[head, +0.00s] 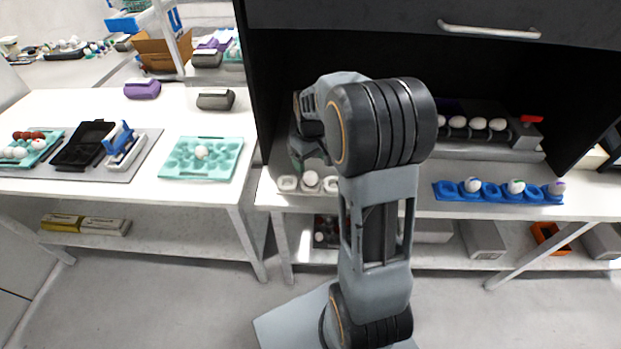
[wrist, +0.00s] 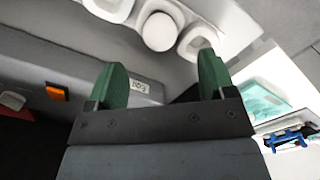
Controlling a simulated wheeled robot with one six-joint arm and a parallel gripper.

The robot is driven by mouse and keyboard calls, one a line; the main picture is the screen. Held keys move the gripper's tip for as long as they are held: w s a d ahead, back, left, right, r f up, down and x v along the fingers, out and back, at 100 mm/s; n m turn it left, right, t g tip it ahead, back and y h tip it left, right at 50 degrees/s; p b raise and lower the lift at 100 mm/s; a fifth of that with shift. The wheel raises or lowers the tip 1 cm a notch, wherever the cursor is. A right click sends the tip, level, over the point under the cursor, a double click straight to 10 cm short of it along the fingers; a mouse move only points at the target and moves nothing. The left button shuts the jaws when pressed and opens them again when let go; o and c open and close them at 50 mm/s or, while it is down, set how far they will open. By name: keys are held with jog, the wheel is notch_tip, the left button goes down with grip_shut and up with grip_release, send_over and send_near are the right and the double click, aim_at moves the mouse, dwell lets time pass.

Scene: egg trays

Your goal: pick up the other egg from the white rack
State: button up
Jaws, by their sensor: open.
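The white rack (head: 288,185) stands at the front edge of the shelf under the dark cabinet, partly hidden by my arm. A white egg (head: 311,178) sits in one of its cups, and the cup to its left looks empty. In the wrist view the rack (wrist: 190,43) crosses the top, with the egg (wrist: 159,32) between two cups that look empty. My gripper (wrist: 162,72) is open and empty, its green fingers spread below the egg in that picture. In the head view my gripper (head: 303,152) is just above the rack, partly hidden by my arm.
A blue rack (head: 480,196) with several eggs stands on the right. A grey machine (head: 525,138) with a row of eggs is behind it. A teal tray (head: 225,172) with one egg lies on the left table. A grey box with an orange switch (wrist: 56,92) is near my fingers.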

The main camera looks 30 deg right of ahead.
aim_at(311, 173)
jog(key=shift+f+p, duration=0.45)
jog(key=shift+f, duration=3.15)
jog(key=c, duration=0.7)
